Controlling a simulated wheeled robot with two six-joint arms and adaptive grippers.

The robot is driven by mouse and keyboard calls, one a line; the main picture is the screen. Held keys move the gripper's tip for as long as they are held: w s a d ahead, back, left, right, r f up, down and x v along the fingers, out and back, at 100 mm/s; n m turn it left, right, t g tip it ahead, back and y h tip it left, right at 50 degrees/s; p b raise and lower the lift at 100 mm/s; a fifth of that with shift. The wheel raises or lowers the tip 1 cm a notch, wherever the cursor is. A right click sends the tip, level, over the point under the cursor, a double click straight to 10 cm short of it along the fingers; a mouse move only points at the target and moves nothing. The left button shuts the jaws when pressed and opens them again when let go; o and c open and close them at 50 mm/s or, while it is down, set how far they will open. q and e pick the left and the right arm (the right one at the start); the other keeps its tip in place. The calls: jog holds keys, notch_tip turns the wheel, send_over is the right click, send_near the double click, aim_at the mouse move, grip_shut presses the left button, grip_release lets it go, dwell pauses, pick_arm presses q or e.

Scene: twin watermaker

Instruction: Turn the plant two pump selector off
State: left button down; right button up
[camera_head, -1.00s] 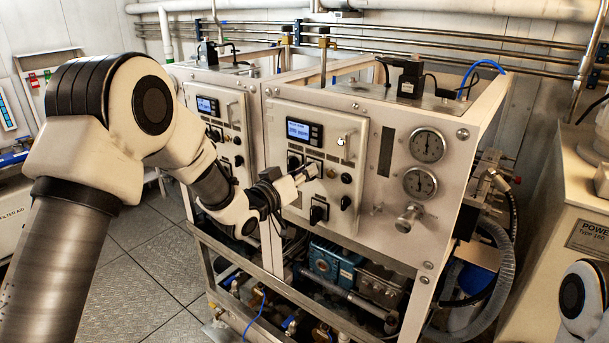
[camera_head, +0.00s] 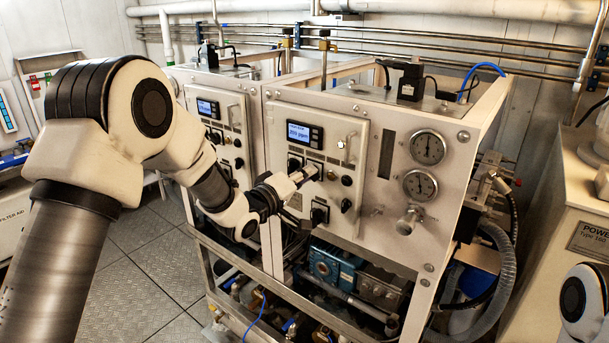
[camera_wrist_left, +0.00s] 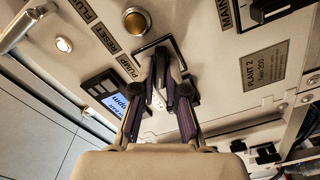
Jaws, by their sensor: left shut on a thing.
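The plant two panel (camera_head: 269,140) is the nearer control box, with a lit display (camera_head: 305,133); its "PLANT 2" label (camera_wrist_left: 265,66) shows in the left wrist view. My left gripper (camera_head: 312,171) reaches the panel from the left, just below the display. In the left wrist view my left gripper (camera_wrist_left: 160,68) is shut on the pump selector (camera_wrist_left: 176,46), beside the word PUMP. The fingers hide most of the selector, so its setting cannot be read. My right gripper is out of view.
A larger black switch (camera_head: 319,214) sits below the gripper on the same panel. A metal handle (camera_head: 346,147) stands out at its upper right. Two round gauges (camera_head: 428,147) are further right. A second panel (camera_head: 212,132) is to the left. Pumps and hoses fill the frame below.

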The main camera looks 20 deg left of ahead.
pick_arm(q)
jog(key=shift+w+r, duration=0.1)
jog(key=shift+r, duration=0.15)
jog(key=c, duration=1.2)
grip_release()
jog(key=shift+d+f, duration=0.1)
jog(key=shift+f, duration=0.15)
jog(key=v, duration=1.2)
jog(key=shift+w, duration=0.1)
